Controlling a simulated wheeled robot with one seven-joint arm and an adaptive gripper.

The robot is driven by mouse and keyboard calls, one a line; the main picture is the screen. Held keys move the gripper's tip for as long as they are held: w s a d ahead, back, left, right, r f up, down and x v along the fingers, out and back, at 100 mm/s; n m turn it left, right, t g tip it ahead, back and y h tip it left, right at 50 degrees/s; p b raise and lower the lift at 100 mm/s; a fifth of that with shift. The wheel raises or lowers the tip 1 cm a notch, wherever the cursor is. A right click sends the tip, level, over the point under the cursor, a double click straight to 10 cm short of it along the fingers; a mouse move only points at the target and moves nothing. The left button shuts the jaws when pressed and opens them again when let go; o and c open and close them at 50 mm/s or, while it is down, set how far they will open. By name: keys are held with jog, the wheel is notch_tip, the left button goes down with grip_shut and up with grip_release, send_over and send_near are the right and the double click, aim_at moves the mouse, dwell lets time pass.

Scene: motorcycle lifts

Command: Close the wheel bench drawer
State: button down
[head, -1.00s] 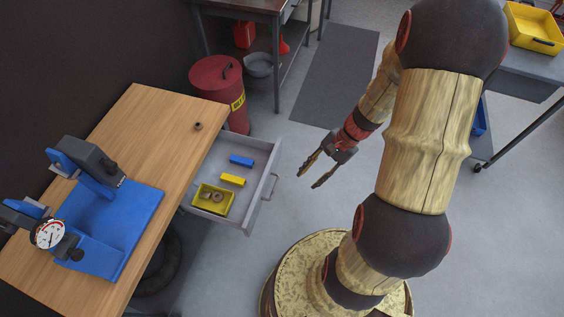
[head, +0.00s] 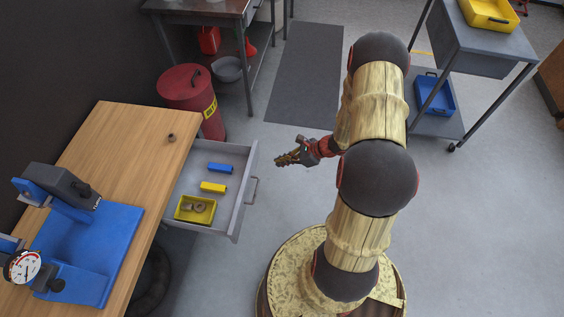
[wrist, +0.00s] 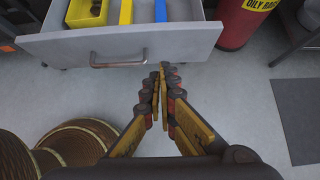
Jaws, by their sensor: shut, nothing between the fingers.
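The wheel bench drawer (head: 236,206) is grey and pulled out from under the wooden-topped bench (head: 112,128). It holds a blue block (head: 220,168), a yellow block (head: 213,187) and a yellow bin (head: 184,212) with round parts in it. Its bar handle (head: 252,191) is on the front face; the handle also shows in the wrist view (wrist: 118,65). My gripper (head: 277,159) is shut and empty, to the right of the drawer front and apart from it. In the wrist view my fingertips (wrist: 164,66) point at the drawer front, right of the handle.
A red oily-rag can (head: 190,100) stands just behind the drawer. A blue fixture (head: 88,245) with a dial gauge (head: 22,266) sits on the bench. A grey mat (head: 305,75) and a cart (head: 480,50) are further back.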

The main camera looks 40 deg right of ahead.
aim_at(252, 167)
jog(key=shift+w+a+f+b, duration=0.5)
jog(key=shift+w+a+f, duration=0.25)
jog(key=shift+w+a, duration=0.3)
jog(key=shift+w+a+f+b, duration=0.45)
jog(key=shift+w+a+f, duration=0.25)
jog(key=shift+w+a, duration=0.3)
jog(key=shift+w+a+f+b, duration=0.5)
jog(key=shift+w+a+f, duration=0.25)
jog(key=shift+w+a, duration=0.3)
jog(key=shift+w, duration=0.1)
